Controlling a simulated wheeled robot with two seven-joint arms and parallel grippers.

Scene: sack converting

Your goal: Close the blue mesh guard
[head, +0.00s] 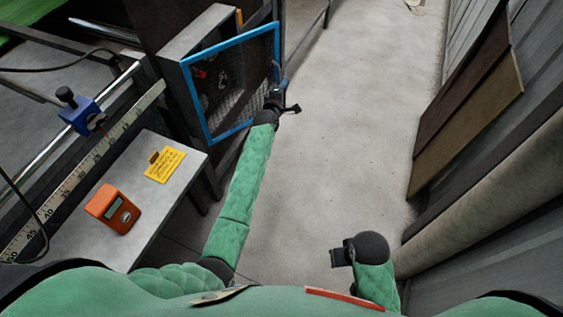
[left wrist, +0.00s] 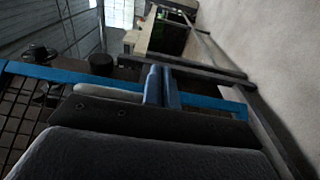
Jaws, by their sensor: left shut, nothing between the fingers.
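The blue mesh guard (head: 231,127), a blue frame around dark wire mesh, stands at the front of a grey machine housing (head: 172,72) in the upper left of the head view. I cannot tell whether its right edge sits flush or stands out. My left gripper (head: 281,104) is shut and empty at the guard's right edge, by a small blue upright piece (head: 284,86). In the left wrist view the guard's blue bar (left wrist: 40,72) crosses just beyond the dark fingers; contact is unclear. My right gripper (head: 341,257) hangs low over the floor, away from the guard.
A grey bench (head: 150,205) at left holds an orange meter (head: 112,208) and a yellow label (head: 165,164). A ruler rail with a blue clamp (head: 82,112) runs behind it. Brown boards (head: 470,100) lean on the right wall. The floor aisle (head: 345,120) between is clear.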

